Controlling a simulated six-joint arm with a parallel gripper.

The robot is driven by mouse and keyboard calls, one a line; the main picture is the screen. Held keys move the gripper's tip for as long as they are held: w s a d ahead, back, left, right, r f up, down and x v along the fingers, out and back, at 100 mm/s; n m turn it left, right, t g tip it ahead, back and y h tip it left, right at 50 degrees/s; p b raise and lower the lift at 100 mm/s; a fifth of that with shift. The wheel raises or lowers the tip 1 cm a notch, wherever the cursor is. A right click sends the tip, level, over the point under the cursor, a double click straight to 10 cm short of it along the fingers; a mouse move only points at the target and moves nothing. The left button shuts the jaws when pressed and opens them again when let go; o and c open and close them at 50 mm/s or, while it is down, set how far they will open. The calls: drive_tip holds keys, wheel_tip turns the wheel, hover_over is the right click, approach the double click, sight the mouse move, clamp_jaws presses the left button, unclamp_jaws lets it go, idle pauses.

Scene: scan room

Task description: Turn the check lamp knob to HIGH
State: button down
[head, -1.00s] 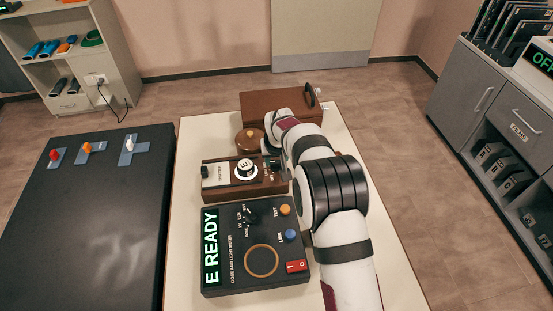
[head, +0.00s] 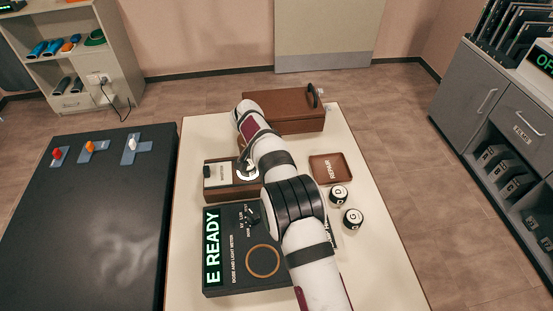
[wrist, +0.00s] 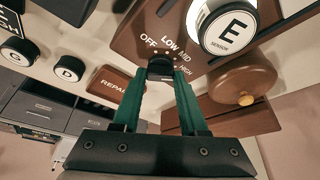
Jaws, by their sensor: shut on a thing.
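The check lamp knob (wrist: 160,67) is a small black knob on a brown panel (wrist: 150,35), with OFF, LOW, MID and HIGH printed around it in the wrist view. My gripper (wrist: 160,82) has its two green fingers closed on the knob's sides. I cannot tell which mark the knob points to. In the head view the brown unit (head: 217,188) stands mid-table, and my arm hides the knob and the gripper there.
A round white sensor marked E (wrist: 230,28) is close beside the knob. The dose and light meter (head: 225,285) reads E READY.

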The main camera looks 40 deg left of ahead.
drive_tip(key=shift+m, duration=0.6)
drive_tip(key=shift+m+h, duration=0.3)
drive_tip(key=shift+c, duration=2.2)
unclamp_jaws()
drive_tip(key=v, duration=1.5)
drive_tip(key=shift+r, duration=0.45)
drive_tip(key=shift+a, duration=0.1)
